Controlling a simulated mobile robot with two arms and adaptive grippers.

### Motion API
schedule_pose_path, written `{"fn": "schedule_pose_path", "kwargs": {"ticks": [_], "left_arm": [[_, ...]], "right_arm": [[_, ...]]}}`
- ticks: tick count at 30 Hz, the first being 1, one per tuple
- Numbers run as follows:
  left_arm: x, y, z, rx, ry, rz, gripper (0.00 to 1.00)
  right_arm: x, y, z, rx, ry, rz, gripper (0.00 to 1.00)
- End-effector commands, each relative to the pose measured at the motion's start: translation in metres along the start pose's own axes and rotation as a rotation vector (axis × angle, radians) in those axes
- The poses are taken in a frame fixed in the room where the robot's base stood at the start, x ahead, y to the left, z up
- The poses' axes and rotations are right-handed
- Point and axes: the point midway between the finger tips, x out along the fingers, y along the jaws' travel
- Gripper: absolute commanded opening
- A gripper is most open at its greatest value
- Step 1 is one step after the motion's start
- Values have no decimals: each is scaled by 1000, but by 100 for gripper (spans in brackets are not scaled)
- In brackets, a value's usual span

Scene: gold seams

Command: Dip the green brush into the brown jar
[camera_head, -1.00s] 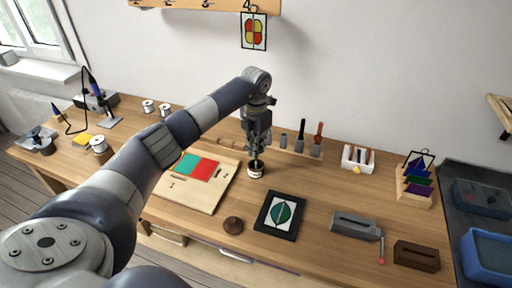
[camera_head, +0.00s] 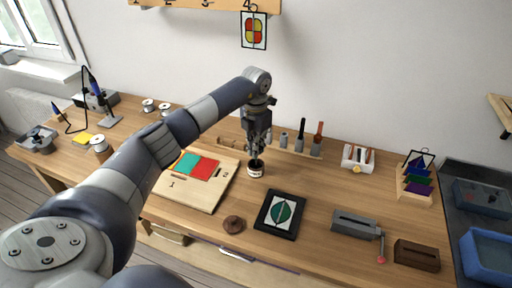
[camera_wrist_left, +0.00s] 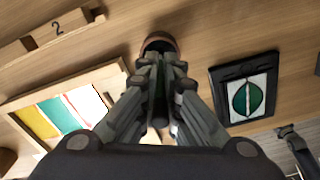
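The small jar (camera_head: 255,172), with a pale label and a dark brownish rim, stands on the bench right of the wooden board. My left gripper (camera_head: 257,150) points straight down just above it. In the left wrist view the gripper fingers (camera_wrist_left: 160,95) close in around a thin dark shaft, seemingly the green brush (camera_wrist_left: 160,105); its colour is hard to make out. The jar's reddish-brown rim (camera_wrist_left: 158,40) shows beyond the fingertips. Whether the brush tip is inside the jar is hidden. My right gripper is not in the head view.
A board with coloured panels (camera_head: 212,195) lies left of the jar. A rack with upright handles (camera_head: 301,140) stands behind, right. Grey (camera_head: 355,224) and brown blocks (camera_head: 416,255) sit farther right.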

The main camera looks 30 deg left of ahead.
Motion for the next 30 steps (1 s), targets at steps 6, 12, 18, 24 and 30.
{"fn": "schedule_pose_path", "kwargs": {"ticks": [6,12,18,24,30], "left_arm": [[-1,0,0,0,2,0,0],[-16,0,0,0,0,0,0],[-33,0,0,0,0,0,0],[-49,0,0,0,0,1,0],[-60,0,0,0,1,0,0]], "right_arm": [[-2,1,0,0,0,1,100],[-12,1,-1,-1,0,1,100],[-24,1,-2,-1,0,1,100],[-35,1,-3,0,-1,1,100],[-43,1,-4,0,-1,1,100]]}}
